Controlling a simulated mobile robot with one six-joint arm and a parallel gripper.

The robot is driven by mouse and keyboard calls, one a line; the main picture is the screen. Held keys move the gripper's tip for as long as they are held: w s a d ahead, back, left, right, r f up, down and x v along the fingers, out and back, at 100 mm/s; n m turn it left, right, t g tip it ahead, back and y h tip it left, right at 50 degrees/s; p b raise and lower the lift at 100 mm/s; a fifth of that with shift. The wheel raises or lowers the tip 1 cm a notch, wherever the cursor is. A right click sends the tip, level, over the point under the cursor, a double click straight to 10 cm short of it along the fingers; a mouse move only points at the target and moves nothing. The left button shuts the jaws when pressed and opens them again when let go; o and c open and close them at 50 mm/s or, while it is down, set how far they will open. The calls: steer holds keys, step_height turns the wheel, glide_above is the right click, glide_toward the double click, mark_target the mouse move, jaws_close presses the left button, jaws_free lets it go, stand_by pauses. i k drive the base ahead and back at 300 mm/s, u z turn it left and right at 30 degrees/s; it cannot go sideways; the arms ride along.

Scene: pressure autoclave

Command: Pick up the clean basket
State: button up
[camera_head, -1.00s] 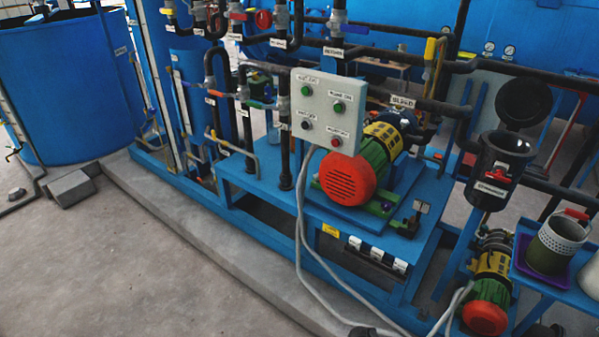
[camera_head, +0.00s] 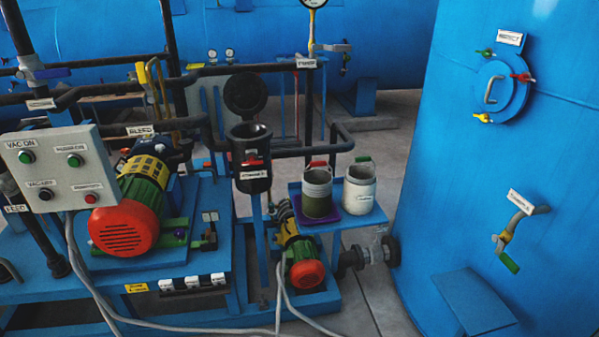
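Two basket-like containers stand side by side on a small blue shelf (camera_head: 378,214) right of centre. The left basket (camera_head: 318,203) has a pale perforated upper part, an olive-green lower part and a red handle, and sits on a purple tray (camera_head: 320,221). The right basket (camera_head: 359,196) is whitish all over with a green handle and looks the cleaner of the two. It stands directly on the shelf, close beside the other. A black strainer pot (camera_head: 251,177) with its lid (camera_head: 245,93) raised stands left of the shelf. My gripper is not in view.
A large blue tank (camera_head: 460,190) with valves rises right of the shelf. A pump (camera_head: 300,262) with a red end sits low, left of the shelf. A control panel (camera_head: 55,170) and larger motor (camera_head: 130,215) fill the left. Grey floor shows between shelf and tank.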

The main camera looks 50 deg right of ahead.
mark_target(362, 175)
steer(key=u, duration=1.3)
steer(key=k, duration=0.1)
steer(key=z, duration=3.2)
steer(key=i, duration=0.6)
steer(key=z, duration=0.05)
steer(key=k, duration=0.6)
